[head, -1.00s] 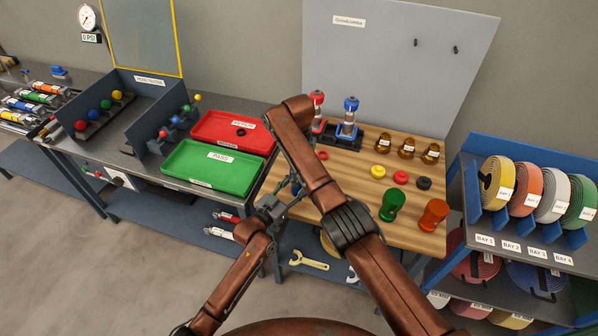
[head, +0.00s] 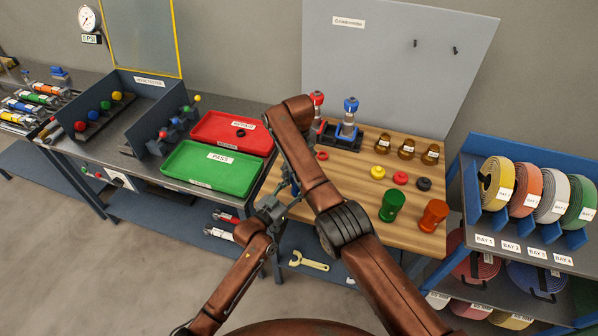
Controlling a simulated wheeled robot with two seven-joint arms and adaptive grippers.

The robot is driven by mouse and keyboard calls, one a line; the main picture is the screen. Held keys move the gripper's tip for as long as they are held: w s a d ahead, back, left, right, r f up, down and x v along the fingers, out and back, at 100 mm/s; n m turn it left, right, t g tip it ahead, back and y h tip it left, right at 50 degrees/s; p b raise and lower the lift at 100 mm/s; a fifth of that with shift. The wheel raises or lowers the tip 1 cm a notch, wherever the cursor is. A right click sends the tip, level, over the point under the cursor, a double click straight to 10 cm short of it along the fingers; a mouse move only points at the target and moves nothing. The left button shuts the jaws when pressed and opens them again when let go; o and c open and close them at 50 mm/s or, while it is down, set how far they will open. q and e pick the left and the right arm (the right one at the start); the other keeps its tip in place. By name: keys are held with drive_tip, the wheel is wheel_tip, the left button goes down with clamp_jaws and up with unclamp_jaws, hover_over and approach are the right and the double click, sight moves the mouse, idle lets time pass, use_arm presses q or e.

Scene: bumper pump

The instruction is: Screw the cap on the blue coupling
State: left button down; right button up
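A small blue part, likely the blue coupling (head: 295,189), shows at my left gripper's fingertips near the bench's left front edge. It is mostly hidden behind my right arm. My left gripper (head: 272,206) reaches up to it from the lower left and appears closed on it. My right arm crosses in front of the bench and bends down at the top; its gripper is largely hidden behind the arm, so its fingers and any cap in it cannot be made out. Yellow (head: 379,173), red (head: 400,178) and black (head: 424,184) caps lie on the wooden bench (head: 350,190).
Green (head: 392,206) and orange (head: 434,215) couplings stand at the bench's right front. Brass fittings (head: 407,147) stand behind the caps. A dark rack holds red-topped and blue-topped (head: 350,106) parts. Red (head: 232,133) and green (head: 213,168) trays lie left; a hose rack (head: 530,240) stands right.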

drive_tip(key=shift+r, duration=2.2)
drive_tip(key=shift+o, duration=0.2)
drive_tip(key=o, duration=0.5)
wheel_tip(320, 180, up, 12)
drive_tip(key=shift+f, duration=0.1)
